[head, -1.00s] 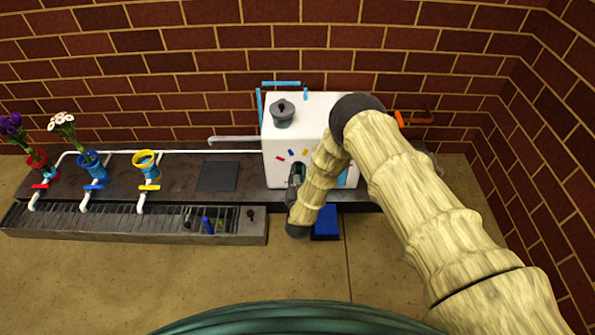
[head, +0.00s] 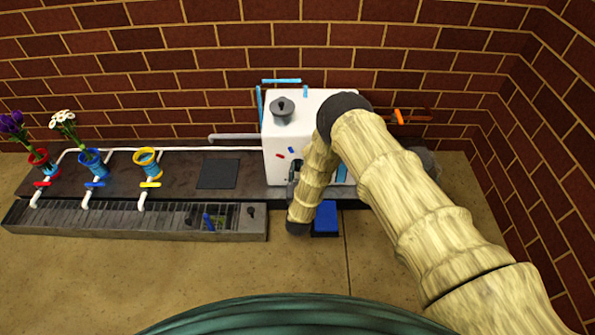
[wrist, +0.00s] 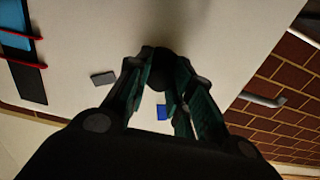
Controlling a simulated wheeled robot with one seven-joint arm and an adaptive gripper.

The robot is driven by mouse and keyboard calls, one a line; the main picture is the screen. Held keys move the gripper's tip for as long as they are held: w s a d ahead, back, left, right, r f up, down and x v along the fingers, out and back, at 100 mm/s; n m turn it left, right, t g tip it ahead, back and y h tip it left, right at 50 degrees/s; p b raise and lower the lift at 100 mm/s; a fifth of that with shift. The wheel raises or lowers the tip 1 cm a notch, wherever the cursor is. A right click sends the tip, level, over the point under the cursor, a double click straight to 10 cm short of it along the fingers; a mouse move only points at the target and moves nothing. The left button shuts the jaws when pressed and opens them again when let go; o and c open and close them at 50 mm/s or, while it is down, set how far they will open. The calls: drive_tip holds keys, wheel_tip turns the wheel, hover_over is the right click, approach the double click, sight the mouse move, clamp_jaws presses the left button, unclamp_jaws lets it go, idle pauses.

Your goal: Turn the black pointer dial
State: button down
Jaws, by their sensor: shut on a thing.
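The black pointer dial (wrist: 161,57) is a dark round shape against the white front of the box in the wrist view. My gripper (wrist: 160,72) has its two green-padded fingers on either side of it, shut on it. The direction of the pointer is hidden by the fingers and shadow. In the head view my gripper (head: 294,172) is at the front face of the white box (head: 310,112), mostly behind my arm, and the dial is hidden there. A red mark (head: 278,156) and a blue mark (head: 291,149) show on that face.
A grey lidded knob (head: 282,111) sits on top of the box. A blue pad (head: 326,218) lies below its front. Flower cups and coloured taps stand left along the dark counter (head: 180,178), above a grated trough (head: 120,223). A brick wall is behind and right.

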drive_tip(key=c, duration=1.2)
unclamp_jaws()
drive_tip(key=shift+s, duration=0.15)
drive_tip(key=s, duration=1.1)
drive_tip(key=shift+s, duration=0.4)
